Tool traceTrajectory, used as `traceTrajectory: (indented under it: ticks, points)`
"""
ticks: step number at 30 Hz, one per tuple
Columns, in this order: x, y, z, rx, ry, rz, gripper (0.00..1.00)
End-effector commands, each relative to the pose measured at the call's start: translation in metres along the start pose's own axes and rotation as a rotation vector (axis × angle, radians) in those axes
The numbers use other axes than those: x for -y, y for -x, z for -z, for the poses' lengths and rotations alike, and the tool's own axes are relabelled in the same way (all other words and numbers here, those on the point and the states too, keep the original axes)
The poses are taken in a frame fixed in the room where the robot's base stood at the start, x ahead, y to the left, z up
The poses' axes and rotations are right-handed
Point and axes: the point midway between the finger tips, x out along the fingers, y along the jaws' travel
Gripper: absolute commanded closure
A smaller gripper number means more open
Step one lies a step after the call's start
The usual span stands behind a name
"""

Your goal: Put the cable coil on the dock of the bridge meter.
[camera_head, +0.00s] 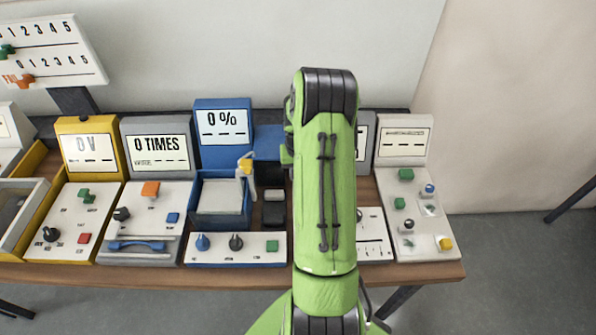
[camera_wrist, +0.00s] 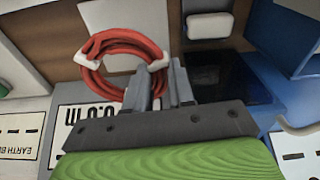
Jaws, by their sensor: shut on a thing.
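The red cable coil (camera_wrist: 125,38) with white ties shows in the wrist view. My gripper (camera_wrist: 160,78) is shut on its near right edge, by one white tie. The coil overlaps a pale square pad (camera_wrist: 98,14) in the picture; I cannot tell whether they touch. Below the pad is an upside-down screen (camera_wrist: 88,116) reading 0.0 and an m, probably the bridge meter's. In the head view my green arm hides the gripper, the coil and most of a grey meter (camera_head: 371,217) behind it.
A blue meter (camera_head: 222,118) reading 0 % stands left of my arm, with dark blocks (camera_head: 273,210) beside it. A grey meter reading 0 TIMES (camera_head: 157,152) and a yellow one (camera_head: 88,150) are farther left. A pale panel with knobs (camera_head: 415,205) stands right.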

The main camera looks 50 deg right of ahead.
Motion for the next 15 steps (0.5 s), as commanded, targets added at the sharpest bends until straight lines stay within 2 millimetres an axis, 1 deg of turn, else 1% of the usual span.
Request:
traceTrajectory:
  ticks: [4,7,11,15]
  points:
    - [-0.002,-0.002,-0.001,0.000,-0.003,-0.002,1.00]
    - [-0.001,-0.009,-0.001,0.000,-0.002,-0.001,1.00]
    - [-0.001,-0.025,-0.003,0.000,-0.002,-0.001,1.00]
    - [-0.001,-0.045,-0.006,0.002,-0.002,0.000,1.00]
